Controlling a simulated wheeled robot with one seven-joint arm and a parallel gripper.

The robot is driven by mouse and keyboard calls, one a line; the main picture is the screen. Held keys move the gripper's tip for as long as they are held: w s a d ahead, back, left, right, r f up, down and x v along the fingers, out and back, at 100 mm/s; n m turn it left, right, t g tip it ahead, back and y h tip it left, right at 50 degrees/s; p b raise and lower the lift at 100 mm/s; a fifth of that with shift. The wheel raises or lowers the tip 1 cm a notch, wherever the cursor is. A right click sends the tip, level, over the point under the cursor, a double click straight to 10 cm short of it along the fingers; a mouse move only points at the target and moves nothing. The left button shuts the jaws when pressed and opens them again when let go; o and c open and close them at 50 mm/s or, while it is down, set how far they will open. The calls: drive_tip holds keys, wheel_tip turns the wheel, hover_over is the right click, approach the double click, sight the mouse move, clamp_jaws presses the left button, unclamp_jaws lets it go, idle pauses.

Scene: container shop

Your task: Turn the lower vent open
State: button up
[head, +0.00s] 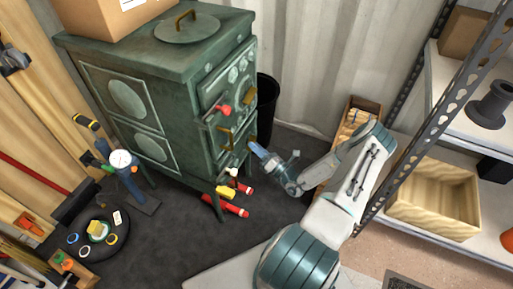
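A green stove (110,52) stands on short legs left of centre. Its front faces right and bears a red knob (223,109) on the upper part and a brass handle (226,139) lower down. The lower vent cannot be made out clearly; a small pale knob-like part (232,172) shows near the bottom of the front. My gripper (257,150) is just right of the lower front, its bluish tip pointing up-left at the stove. I cannot tell whether it touches the stove, or whether its fingers are apart.
Red cylinders (225,205) and a yellow item (226,192) lie on the dark floor by the stove's legs. A black bin (267,105) stands behind it. A metal shelf (480,228) with a wooden box (436,208) is at right. Tools lie at left.

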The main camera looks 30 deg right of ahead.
drive_tip(key=p+v, duration=0.2)
drive_tip(key=v, duration=1.1)
drive_tip(key=shift+s, duration=0.35)
drive_tip(key=shift+d+f, duration=0.1)
drive_tip(key=shift+f, duration=0.05)
